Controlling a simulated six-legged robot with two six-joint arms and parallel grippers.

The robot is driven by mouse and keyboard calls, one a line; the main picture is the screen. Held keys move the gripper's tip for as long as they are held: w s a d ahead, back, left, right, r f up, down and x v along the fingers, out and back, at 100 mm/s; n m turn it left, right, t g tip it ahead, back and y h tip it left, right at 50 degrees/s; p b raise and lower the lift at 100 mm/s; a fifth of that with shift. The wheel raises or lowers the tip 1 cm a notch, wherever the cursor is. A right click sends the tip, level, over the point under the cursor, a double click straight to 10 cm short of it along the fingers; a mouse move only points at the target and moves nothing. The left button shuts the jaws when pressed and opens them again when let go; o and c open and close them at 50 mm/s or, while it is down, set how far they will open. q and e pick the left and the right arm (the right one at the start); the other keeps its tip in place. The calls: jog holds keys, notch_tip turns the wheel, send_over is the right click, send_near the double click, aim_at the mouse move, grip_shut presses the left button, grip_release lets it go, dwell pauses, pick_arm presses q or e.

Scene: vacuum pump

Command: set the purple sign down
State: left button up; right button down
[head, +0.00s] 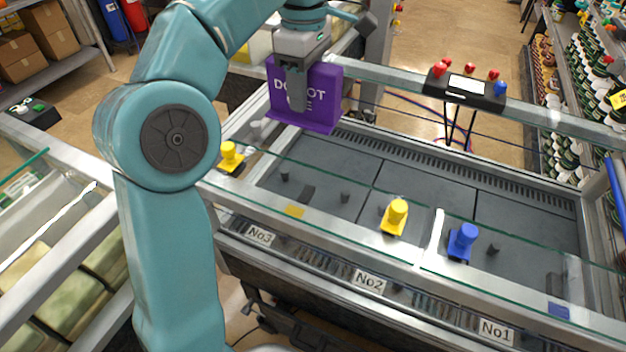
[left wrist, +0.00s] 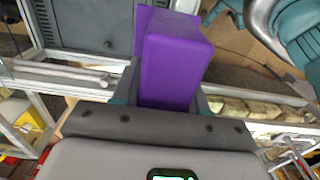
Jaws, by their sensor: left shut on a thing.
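The purple sign (head: 322,92) with white lettering, partly hidden by my gripper, is upright in the head view. It is over the far left corner of the pump's frame; I cannot tell whether its base touches anything. My left gripper (head: 298,100) comes down from above and is shut on the sign. In the left wrist view the sign (left wrist: 175,65) fills the space between the fingers of my left gripper (left wrist: 170,100). My right gripper is not in view.
The pump has a glass-topped frame with yellow knobs (head: 397,212) (head: 230,152) and a blue knob (head: 464,238) along its near side. A control box (head: 465,92) with red and blue buttons sits on the far rail. Labels such as No2 (head: 369,282) line the front. Shelves stand at right.

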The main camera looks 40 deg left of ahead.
pick_arm(q)
jog(key=f+b, duration=0.1)
jog(key=f, duration=0.4)
jog(key=f+b, duration=0.1)
jog(key=f, duration=0.5)
jog(key=f+b, duration=0.1)
jog(key=f, duration=0.4)
jog(key=shift+s+f, duration=0.15)
jog(key=shift+s, duration=0.2)
jog(key=f, duration=0.3)
jog(key=shift+w+f, duration=0.2)
jog(key=shift+f, duration=0.1)
jog(key=shift+s+r, duration=0.1)
jog(key=shift+s, duration=0.05)
jog(key=o, duration=1.1)
jog(key=shift+f, duration=0.2)
